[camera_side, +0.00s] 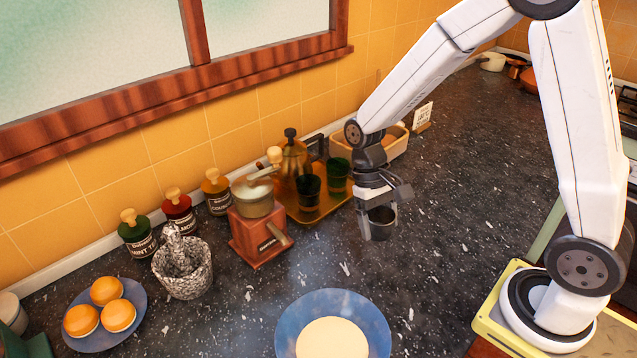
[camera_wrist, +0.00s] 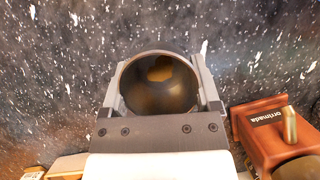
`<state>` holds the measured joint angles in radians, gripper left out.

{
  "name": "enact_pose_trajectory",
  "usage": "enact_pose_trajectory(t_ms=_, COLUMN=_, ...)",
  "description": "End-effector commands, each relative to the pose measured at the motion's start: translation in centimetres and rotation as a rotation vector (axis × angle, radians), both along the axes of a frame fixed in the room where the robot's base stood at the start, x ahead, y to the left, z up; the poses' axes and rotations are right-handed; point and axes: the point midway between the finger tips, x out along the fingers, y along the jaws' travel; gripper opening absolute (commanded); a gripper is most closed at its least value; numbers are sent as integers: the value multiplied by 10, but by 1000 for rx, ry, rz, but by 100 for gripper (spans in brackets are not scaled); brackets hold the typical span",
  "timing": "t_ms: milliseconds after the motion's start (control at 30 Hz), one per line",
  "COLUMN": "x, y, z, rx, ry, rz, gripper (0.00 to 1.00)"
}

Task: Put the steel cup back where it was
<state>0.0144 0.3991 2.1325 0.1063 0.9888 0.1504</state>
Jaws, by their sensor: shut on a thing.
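The steel cup (camera_side: 378,222) is a small grey metal cup, held upright or nearly so between the fingers of my gripper (camera_side: 382,198). In the wrist view the cup (camera_wrist: 158,82) shows from above, its round mouth open and its inside dark with brownish reflections. The fingers of my gripper (camera_wrist: 158,88) press on its left and right sides. The cup is over the dark speckled counter, right of the tray with the dark glasses. I cannot tell whether its base touches the counter.
A tray (camera_side: 292,214) holds a brass pot (camera_side: 293,160) and two dark green glasses (camera_side: 308,192). A wooden grinder (camera_side: 258,236) stands to its left, also in the wrist view (camera_wrist: 262,135). A blue plate (camera_side: 372,318) lies in front. The counter right of the cup is clear.

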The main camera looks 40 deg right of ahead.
Motion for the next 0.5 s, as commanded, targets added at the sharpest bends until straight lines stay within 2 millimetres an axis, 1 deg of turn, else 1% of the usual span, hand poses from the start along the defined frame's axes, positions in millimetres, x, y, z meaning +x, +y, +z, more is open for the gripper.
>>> enact_pose_trajectory(t_ms=33, x=-11, y=1, z=1, rx=-1, ry=0, rz=-27, gripper=11)
enact_pose_trajectory(t_ms=200, x=-37, y=4, z=1, rx=-4, ry=1, rz=-99, gripper=11)
enact_pose_trajectory(t_ms=333, x=-49, y=5, z=1, rx=-7, ry=1, rz=-133, gripper=11)
enact_pose_trajectory(t_ms=500, x=-55, y=6, z=0, rx=-7, ry=1, rz=-151, gripper=11)
